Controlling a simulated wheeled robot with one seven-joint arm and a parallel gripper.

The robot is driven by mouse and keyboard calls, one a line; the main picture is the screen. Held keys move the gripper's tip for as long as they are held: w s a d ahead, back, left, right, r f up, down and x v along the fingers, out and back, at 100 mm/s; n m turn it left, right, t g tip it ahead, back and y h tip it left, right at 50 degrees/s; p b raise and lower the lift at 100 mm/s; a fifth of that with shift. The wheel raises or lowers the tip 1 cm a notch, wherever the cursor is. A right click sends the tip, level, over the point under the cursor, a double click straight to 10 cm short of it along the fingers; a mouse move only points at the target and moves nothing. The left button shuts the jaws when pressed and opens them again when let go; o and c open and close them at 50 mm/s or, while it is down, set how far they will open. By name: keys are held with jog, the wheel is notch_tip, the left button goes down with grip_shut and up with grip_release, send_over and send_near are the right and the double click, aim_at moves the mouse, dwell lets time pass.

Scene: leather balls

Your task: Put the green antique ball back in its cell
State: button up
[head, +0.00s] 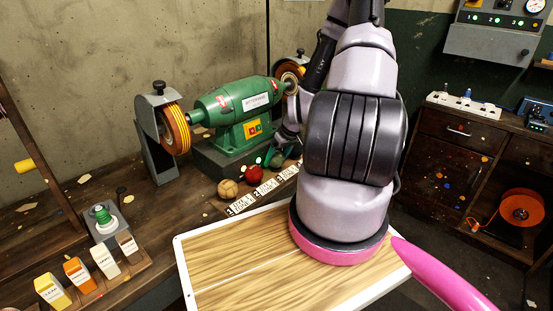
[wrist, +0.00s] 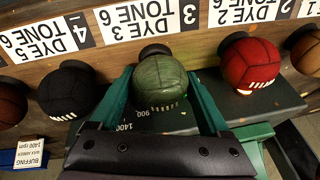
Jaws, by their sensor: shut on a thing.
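The green ball (wrist: 160,82) is between the two teal fingers of my gripper (wrist: 163,100) in the wrist view, and the gripper is shut on it. A dark round piece (wrist: 155,51) shows just behind the ball; I cannot tell whether the ball touches it. The ball is in a row between a black ball (wrist: 67,93) on the left and a red ball (wrist: 250,63) on the right. In the head view my gripper (head: 284,152) is beyond the red ball (head: 253,174), and the green ball is mostly hidden.
Number and dye labels (head: 265,189) run along the row. A tan ball (head: 228,188) and a brown ball (wrist: 10,103) stand at the row's ends in view. A green grinder (head: 235,112) stands close behind the row. A wood-topped white-edged table (head: 225,258) is in front.

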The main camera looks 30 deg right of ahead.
aim_at(277, 152)
jog(key=shift+f, duration=0.3)
jog(key=o, duration=1)
jog(key=shift+c, duration=0.2)
jog(key=shift+r, duration=3.5)
